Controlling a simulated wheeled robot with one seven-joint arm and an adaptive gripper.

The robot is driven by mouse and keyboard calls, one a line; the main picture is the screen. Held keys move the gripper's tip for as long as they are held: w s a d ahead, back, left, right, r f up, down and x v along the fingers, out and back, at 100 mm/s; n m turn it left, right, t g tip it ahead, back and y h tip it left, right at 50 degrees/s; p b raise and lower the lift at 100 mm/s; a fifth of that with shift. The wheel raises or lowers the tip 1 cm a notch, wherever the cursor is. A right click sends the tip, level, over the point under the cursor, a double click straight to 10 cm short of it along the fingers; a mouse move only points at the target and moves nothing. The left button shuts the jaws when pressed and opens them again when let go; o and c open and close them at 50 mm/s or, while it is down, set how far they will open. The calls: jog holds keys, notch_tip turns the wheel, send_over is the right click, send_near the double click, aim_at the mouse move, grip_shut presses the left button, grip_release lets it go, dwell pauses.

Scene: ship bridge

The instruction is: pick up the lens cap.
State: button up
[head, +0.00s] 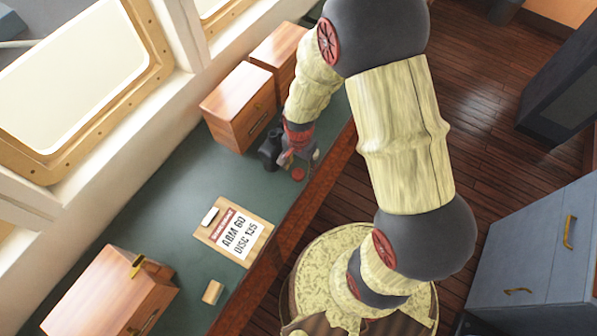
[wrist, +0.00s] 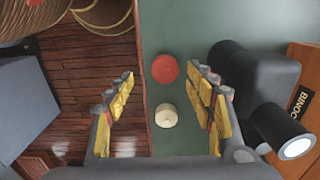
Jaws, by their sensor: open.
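Two small round discs lie on the green counter (head: 180,215), a red one (wrist: 165,68) and a cream one (wrist: 166,115). I cannot tell for sure which is the lens cap. The red disc also shows in the head view (head: 298,174), near the counter's edge; I cannot make out the cream one there. My gripper (wrist: 162,80) is open and empty above the counter, with both discs between its fingers in the wrist view. Its left finger shows against the floor, its right finger beside the dark binoculars (wrist: 262,82). In the head view my gripper (head: 300,156) is just behind the red disc.
The binoculars (head: 270,150) stand close to my gripper, beside a wooden box (head: 227,112). A clipboard (head: 207,232) with a printed sheet, a small tan block (head: 212,292) and another wooden box (head: 110,290) are nearer. The counter's wooden edge (head: 290,235) drops to the floor.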

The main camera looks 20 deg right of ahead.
aim_at(298, 172)
jog(key=f, duration=0.3)
jog(key=w+f, duration=0.1)
jog(key=f, duration=0.1)
jog(key=shift+f, duration=0.3)
jog(key=shift+c, duration=1)
jog(key=c, duration=0.6)
